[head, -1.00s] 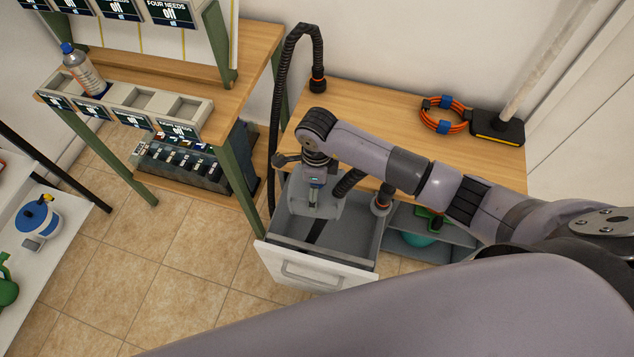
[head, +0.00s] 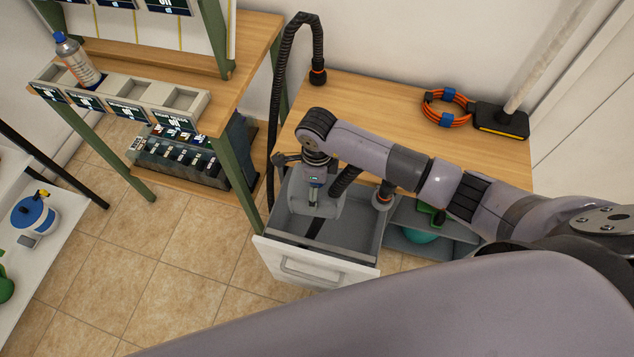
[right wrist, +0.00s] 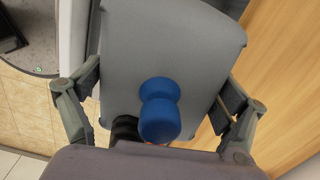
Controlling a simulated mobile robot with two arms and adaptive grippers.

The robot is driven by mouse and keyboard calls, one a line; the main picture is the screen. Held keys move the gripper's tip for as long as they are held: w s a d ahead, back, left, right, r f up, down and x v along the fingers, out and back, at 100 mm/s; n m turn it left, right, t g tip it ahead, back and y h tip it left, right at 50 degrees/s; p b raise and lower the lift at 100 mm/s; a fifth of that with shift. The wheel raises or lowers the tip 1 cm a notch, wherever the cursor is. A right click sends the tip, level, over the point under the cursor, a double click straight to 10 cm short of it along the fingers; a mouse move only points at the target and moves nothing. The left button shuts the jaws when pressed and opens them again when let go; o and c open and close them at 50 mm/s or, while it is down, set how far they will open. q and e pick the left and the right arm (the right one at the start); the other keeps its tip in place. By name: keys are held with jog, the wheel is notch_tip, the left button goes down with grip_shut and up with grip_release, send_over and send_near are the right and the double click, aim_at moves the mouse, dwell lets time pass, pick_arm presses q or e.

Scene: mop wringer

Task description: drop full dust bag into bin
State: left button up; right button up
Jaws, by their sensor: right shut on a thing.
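My right gripper (head: 316,192), on the arm coming in from the right, points down into an open grey pull-out drawer (head: 290,248) with a white front and handle, which looks like the bin. A smooth grey thing (head: 318,206) is at its fingertips, inside the drawer's rim. In the right wrist view, the fingers (right wrist: 158,112) are shut on both sides of a grey body (right wrist: 170,45) with rounded corners, which looks to be the dust bag. A blue knob (right wrist: 160,110) stands in front of it. My left gripper is not in view.
A wooden table (head: 400,115) lies behind the drawer, with an orange cable coil (head: 447,108) and a dark floor head (head: 500,121). A black hose (head: 275,100) arches beside it. A shelf with trays (head: 150,103) and a spray bottle (head: 77,58) stands left. Tiled floor is clear.

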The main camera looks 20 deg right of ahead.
jog(key=shift+f+b, duration=0.45)
jog(key=shift+f, duration=0.3)
jog(key=shift+f+b, duration=0.9)
jog(key=shift+f, duration=0.1)
jog(key=shift+f+b, duration=0.8)
jog(key=shift+f, duration=0.15)
jog(key=shift+f+b, duration=1.2)
jog(key=shift+f, duration=0.2)
jog(key=shift+f+b, duration=0.5)
jog(key=shift+f, duration=0.1)
